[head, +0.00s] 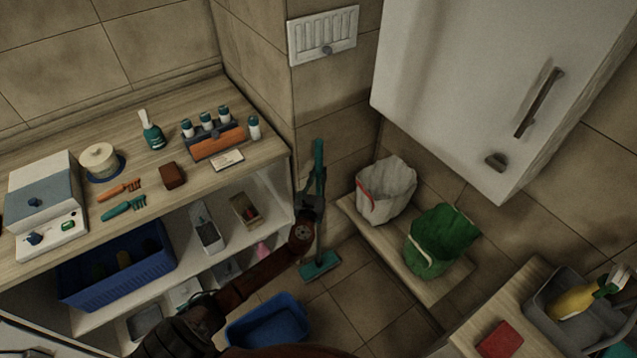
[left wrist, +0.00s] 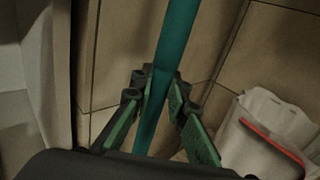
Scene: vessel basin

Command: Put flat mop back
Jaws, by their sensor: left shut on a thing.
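The flat mop (head: 320,266) stands nearly upright in the corner beside the shelf unit, with its green flat head on or close to the tiled floor. Its teal handle (left wrist: 178,40) runs up between the fingers in the left wrist view. My left gripper (head: 313,195) is shut on the handle at its upper part, and the top end of the handle sticks up above it. In the left wrist view the green-padded fingers (left wrist: 165,105) sit on both sides of the handle. My right gripper is not in view. A white slotted wall panel (head: 323,35) with a dark knob is above the mop.
A shelf unit (head: 245,172) with bottles and a blue crate (head: 118,268) is at left. A blue basin (head: 268,322) is on the floor. A low bench (head: 413,285) with a white bag (head: 386,190) and a green bag (head: 440,240) is at right, under a white cabinet (head: 480,80).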

